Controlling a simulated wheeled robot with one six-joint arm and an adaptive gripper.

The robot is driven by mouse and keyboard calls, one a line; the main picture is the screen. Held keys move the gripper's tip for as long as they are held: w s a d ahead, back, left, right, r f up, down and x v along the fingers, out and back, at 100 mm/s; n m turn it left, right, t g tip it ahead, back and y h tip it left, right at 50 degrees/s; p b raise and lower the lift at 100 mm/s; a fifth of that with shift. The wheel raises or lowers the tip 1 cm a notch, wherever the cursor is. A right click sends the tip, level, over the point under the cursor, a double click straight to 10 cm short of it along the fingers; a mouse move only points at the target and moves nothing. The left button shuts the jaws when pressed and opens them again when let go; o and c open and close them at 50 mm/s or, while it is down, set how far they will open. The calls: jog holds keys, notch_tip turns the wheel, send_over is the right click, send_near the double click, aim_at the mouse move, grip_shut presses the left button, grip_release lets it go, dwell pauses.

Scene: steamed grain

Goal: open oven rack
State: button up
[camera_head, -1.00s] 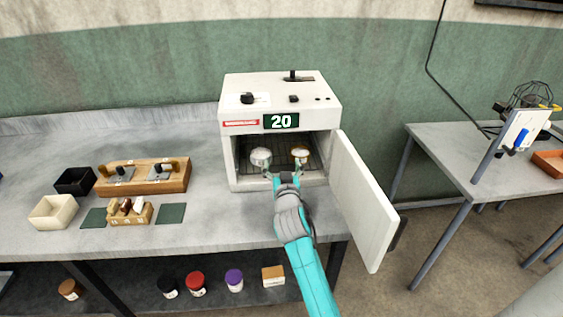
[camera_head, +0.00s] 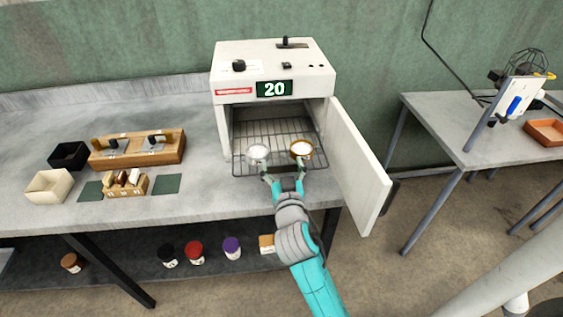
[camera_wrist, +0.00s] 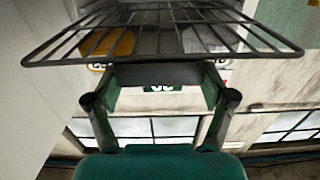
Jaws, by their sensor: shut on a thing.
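The wire oven rack (camera_head: 278,140) extends partway out of the white oven (camera_head: 225,115), whose door (camera_head: 355,160) stands open to the right. My gripper (camera_head: 285,178) is at the rack's front edge, shut on the rack. In the wrist view, the rack (camera_wrist: 90,45) crosses the top, and a dark bar lies between the fingers of my gripper (camera_wrist: 160,80). A pale dish (camera_head: 257,153) and a brown-rimmed dish (camera_head: 301,150) sit on the rack, one left and one right. The exact finger contact is hard to see.
A wooden block (camera_head: 137,150), a small wooden holder (camera_head: 125,184), a black box (camera_head: 69,155) and a cream box (camera_head: 49,186) stand on the counter to the left. Several jars are on the lower shelf. Another table (camera_head: 470,125) stands at the right.

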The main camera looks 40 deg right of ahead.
jog(key=o, duration=1.5)
jog(key=shift+o, duration=0.2)
jog(key=v, duration=1.2)
